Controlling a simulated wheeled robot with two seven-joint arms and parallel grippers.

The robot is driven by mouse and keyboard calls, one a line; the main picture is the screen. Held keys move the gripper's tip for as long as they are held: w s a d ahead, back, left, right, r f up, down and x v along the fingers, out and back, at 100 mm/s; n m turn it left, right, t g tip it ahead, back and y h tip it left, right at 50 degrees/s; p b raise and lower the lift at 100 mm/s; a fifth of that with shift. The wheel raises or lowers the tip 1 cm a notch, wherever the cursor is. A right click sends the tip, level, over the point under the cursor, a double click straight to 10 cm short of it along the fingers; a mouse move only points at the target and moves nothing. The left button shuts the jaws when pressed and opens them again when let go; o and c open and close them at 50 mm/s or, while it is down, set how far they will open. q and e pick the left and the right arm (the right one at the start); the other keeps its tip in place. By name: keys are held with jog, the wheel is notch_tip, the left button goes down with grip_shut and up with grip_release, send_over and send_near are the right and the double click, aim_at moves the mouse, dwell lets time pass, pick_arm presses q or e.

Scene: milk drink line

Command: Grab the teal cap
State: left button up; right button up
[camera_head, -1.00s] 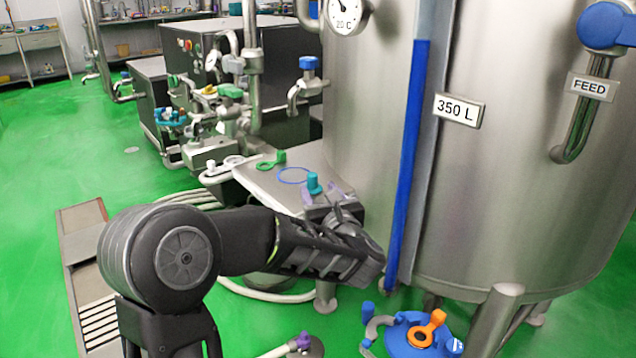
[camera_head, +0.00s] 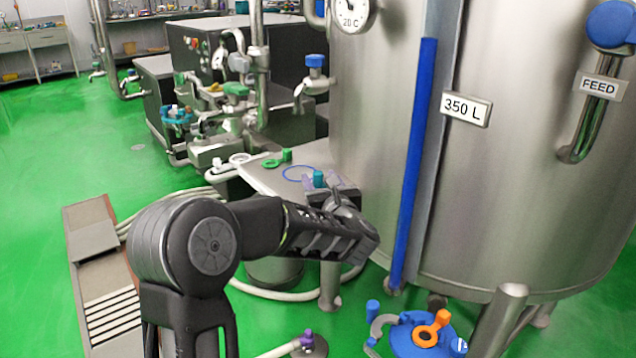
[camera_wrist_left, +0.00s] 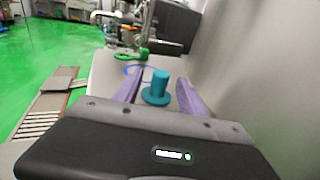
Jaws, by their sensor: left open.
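The teal cap (camera_head: 319,179) stands upright on the grey shelf (camera_head: 262,181) beside the big steel tank. It has a round post on a wider flange, and in the wrist view it shows whole (camera_wrist_left: 159,84). My left gripper (camera_head: 323,184) is open at the shelf, with its purple fingers close to the cap. In the wrist view the cap lies between the two fingertips of the gripper (camera_wrist_left: 157,88), with a gap on each side. In the head view the gripper partly hides the lower part of the cap. My right gripper is not in view.
A green cap with a ring (camera_head: 272,162) and a blue ring (camera_head: 299,173) lie farther back on the shelf. The tank (camera_head: 500,170) stands close on the right. Pipes and valves (camera_head: 228,110) stand behind. An orange cap (camera_head: 427,334) lies on a blue lid below.

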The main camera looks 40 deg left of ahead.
pick_arm(q)
jog(key=shift+x, duration=1.15)
jog(key=shift+c, duration=0.3)
grip_shut()
